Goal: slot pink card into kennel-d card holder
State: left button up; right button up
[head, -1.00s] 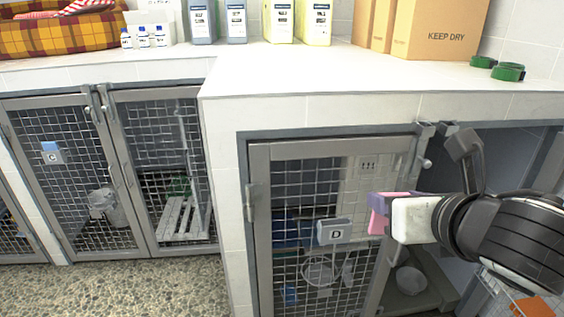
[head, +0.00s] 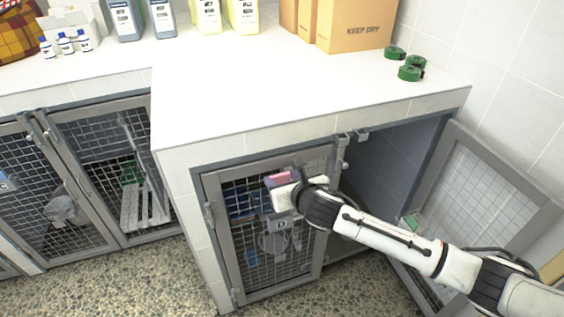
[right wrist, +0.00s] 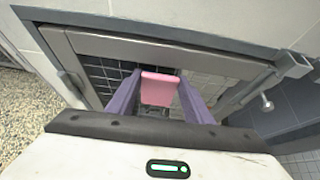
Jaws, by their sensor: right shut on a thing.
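The pink card (head: 279,176) is held in my right gripper (head: 275,183), which is shut on it. In the right wrist view the pink card (right wrist: 158,88) sits between the two purple fingers. The grey card holder marked D (head: 284,222) is on the mesh door of kennel D (head: 223,258), just below the gripper in the head view. The card appears above the holder and apart from it. The holder is partly covered by my gripper and does not show clearly in the right wrist view. My left gripper is not in view.
The kennel right of D stands open, its mesh door (head: 487,185) swung out at right. A latch (head: 342,150) sits at D's upper right corner. The white counter (head: 270,90) above holds boxes (head: 355,25), bottles and green rolls (head: 410,72). Its front middle is clear.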

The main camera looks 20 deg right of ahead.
jog(key=shift+a+f, duration=0.1)
jog(key=shift+f, duration=0.2)
notch_tip(320, 180, down, 6)
jog(key=b, duration=0.5)
dwell(0.3)
jog(key=shift+s+f, duration=0.1)
jog(key=shift+f, duration=0.2)
dwell(0.8)
jog(key=shift+p, duration=0.3)
dwell(0.4)
jog(key=shift+p, duration=0.6)
jog(key=shift+f+b, duration=1.75)
jog(key=shift+f, duration=0.95)
